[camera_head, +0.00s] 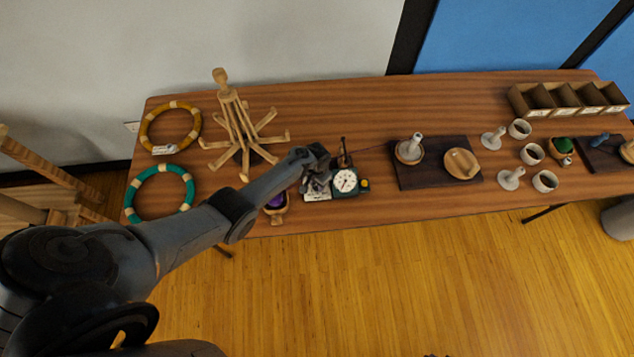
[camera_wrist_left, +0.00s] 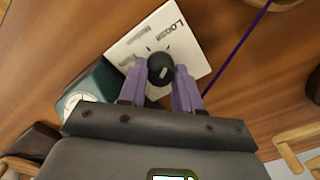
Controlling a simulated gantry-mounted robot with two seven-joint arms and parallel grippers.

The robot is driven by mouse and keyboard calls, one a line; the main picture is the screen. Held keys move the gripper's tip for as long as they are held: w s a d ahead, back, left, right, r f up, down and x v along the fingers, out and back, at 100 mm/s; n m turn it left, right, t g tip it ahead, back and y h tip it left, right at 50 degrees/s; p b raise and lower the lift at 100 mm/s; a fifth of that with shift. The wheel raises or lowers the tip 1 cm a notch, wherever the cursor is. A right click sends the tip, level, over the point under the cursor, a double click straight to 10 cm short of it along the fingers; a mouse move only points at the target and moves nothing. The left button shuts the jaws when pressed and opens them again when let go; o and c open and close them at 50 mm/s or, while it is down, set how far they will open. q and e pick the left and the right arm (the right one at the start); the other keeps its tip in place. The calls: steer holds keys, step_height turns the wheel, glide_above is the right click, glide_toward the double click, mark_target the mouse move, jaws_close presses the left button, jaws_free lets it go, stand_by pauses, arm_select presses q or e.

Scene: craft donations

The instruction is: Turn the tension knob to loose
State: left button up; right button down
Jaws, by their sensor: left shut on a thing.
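The tension knob (camera_wrist_left: 160,66) is black with a short pale mark, on a white plate (camera_wrist_left: 145,40) with printed words. "Loose" reads at the plate's far corner in the left wrist view. I cannot tell for sure which word the mark points at. My left gripper (camera_head: 318,178) is shut on the knob, with one purple finger on each side of it in the wrist view (camera_wrist_left: 160,76). In the head view the gripper hides the knob, and only the plate's lower part (camera_head: 317,197) shows. My right gripper is not seen.
A green box with a round dial (camera_head: 345,181) stands right beside the plate. A bowl with purple yarn (camera_head: 276,203) is left of it. A wooden skein winder (camera_head: 238,125) and two yarn rings lie left; a dark board (camera_head: 437,184) is right. A purple strand (camera_wrist_left: 236,48) runs past the plate.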

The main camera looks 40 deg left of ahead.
arm_select(q)
steer(key=o, duration=1)
steer(key=shift+o, duration=0.2)
steer(key=shift+r+p, duration=0.35)
steer(key=shift+r, duration=0.2)
step_height(320, 180, up, 10)
steer(key=p, duration=0.3)
steer(key=shift+f, duration=0.2)
